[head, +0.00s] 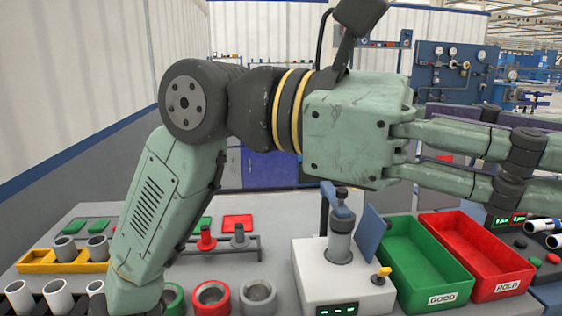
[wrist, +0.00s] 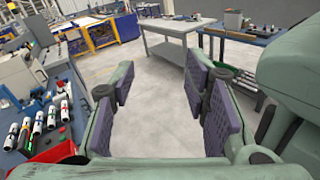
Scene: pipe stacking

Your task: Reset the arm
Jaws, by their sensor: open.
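My arm is raised in front of the head camera, bent at the elbow, with its wrist stretched level to the right above the bench. My gripper (wrist: 163,110) shows in the wrist view with its two purple-padded fingers wide apart and nothing between them. Bare floor shows through the gap. In the head view the fingers (head: 490,155) point right and run out of the picture, so their tips are cut off there. My arm hides part of the bench's left and middle.
Below the wrist stand a white tester (head: 340,272), a green GOOD bin (head: 425,262) and a red HOLD bin (head: 480,255). A yellow tray (head: 38,262) holds grey pipe pieces. Coloured rings (head: 211,297) lie at the front. Black-and-white tubes (wrist: 38,125) lie at right.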

